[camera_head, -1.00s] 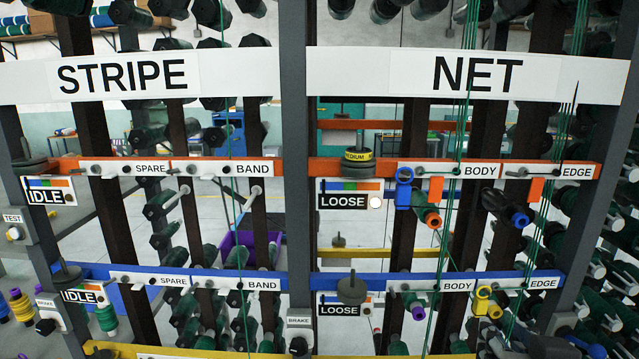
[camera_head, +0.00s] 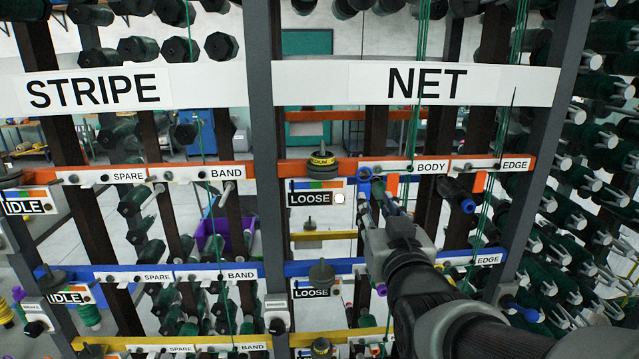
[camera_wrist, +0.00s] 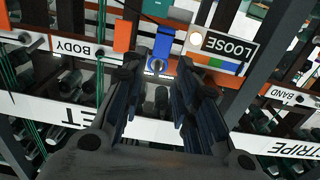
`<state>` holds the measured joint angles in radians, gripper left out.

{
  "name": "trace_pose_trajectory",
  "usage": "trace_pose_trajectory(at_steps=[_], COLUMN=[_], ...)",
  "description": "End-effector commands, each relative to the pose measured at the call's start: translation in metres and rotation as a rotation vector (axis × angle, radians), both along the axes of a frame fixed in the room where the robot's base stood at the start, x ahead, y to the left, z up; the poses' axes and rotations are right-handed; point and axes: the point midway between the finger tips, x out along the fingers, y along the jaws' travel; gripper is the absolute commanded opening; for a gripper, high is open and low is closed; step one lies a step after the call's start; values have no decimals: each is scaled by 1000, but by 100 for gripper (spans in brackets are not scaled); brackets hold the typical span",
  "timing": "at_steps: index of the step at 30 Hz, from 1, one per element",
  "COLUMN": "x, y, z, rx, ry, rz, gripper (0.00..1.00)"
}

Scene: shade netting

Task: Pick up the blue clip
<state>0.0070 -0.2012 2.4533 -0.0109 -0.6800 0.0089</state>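The blue clip (camera_head: 364,182) is on the orange rail (camera_head: 385,165), at the left end of the upper BODY label under NET. It is partly hidden by my gripper in the head view. In the wrist view, which is upside down, the blue clip (camera_wrist: 162,42) lies just beyond and between my fingertips, with a round metal end facing me. My gripper (camera_head: 375,207) is open, and its two dark fingers (camera_wrist: 160,75) stand apart with nothing between them. I cannot tell whether a finger touches the clip.
An orange tag (camera_wrist: 123,36) hangs beside the clip in the wrist view. The LOOSE sign (camera_head: 310,198) and a yellow-banded drum weight (camera_head: 322,163) are close on the other side. Green cords (camera_head: 412,110) hang near BODY. A blue rail (camera_head: 300,268) runs below.

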Motion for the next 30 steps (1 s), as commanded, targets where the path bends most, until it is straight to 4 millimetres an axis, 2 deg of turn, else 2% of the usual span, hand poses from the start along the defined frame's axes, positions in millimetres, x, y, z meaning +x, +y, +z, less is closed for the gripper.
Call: trace_pose_trajectory(at_steps=[3,11,20,29,30], x=[21,40,82,86,86], y=[0,0,2,2,2], z=[0,2,6,6,6], rx=[0,0,-1,0,0], ry=[1,-1,0,-1,-1], rz=[0,0,0,0,0], gripper=[28,28,28,28,25])
